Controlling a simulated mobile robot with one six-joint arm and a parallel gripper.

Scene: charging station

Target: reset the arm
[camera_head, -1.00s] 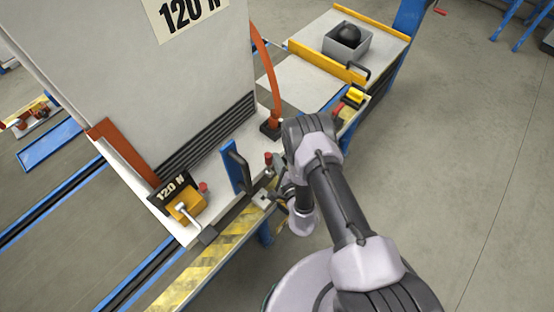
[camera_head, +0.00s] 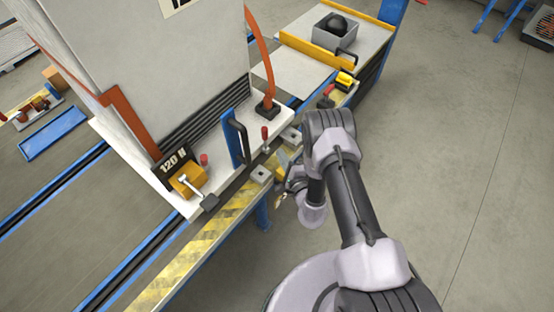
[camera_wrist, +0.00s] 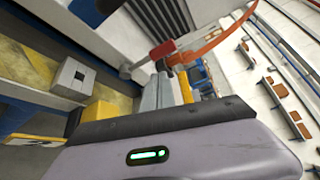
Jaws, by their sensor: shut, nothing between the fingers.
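My arm (camera_head: 350,190) reaches forward from the bottom of the head view and bends down at its elbow. My gripper (camera_head: 281,198) is small there, partly hidden by my wrist, and shows beside the striped edge of the charging station (camera_head: 200,243). It looks shut and empty, apart from the station's parts. In the wrist view, my gripper's grey body with a green light fills the bottom, and its fingers (camera_wrist: 157,92) point toward the station.
A black handle on a blue post (camera_head: 236,140), red-topped levers and a grey block (camera_head: 261,174) stand along the station's edge. An orange cable (camera_head: 262,50) rises behind. A grey box with a black ball (camera_head: 338,26) is at the back. Floor (camera_head: 480,160) at right is clear.

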